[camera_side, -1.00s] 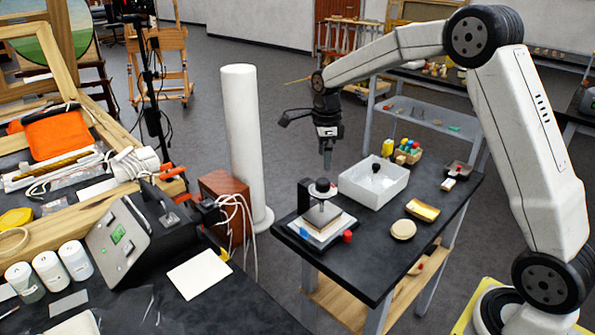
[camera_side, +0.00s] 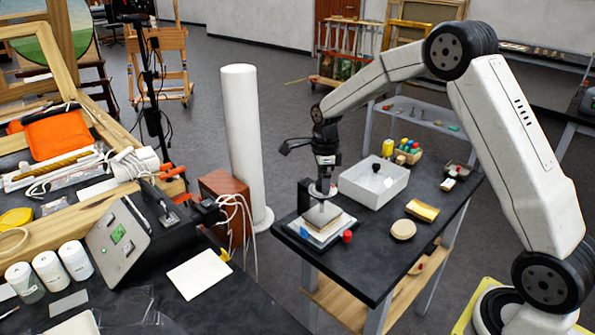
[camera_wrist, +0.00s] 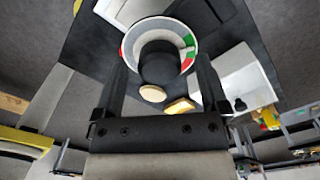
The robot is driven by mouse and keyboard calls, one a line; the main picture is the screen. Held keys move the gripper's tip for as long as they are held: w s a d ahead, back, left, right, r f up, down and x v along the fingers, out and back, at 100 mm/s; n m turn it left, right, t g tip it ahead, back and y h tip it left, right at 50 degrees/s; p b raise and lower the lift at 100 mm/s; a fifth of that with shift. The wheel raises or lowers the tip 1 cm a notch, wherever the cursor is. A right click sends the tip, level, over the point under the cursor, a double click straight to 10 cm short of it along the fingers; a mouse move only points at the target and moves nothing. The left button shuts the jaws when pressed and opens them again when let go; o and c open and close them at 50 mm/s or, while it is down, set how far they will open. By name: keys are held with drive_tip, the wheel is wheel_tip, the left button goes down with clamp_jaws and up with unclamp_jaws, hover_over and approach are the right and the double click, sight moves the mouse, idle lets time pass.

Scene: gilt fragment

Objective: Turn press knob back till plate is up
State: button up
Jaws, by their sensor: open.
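The press (camera_side: 304,192) stands at the left end of the small black table, with a black post. Its pale plate (camera_side: 323,212) is low over a stack of light boards; any gap beneath it is too small to tell. The round black knob (camera_wrist: 160,66) sits above a dial ring (camera_wrist: 187,38) with white, red and green marks. My gripper (camera_side: 324,182) points straight down at the press top and hides most of the knob there. In the wrist view my gripper (camera_wrist: 161,72) is open, one finger on each side of the knob, with gaps visible.
A white bin (camera_side: 374,184) with a dark knobbed item stands right of the press. A red cap (camera_side: 347,236), a round cream disc (camera_side: 403,229) and a gold piece (camera_side: 422,210) lie on the table. A tall white column (camera_side: 243,145) stands behind left.

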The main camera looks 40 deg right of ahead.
drive_tip(key=shift+f, duration=0.25)
clamp_jaws()
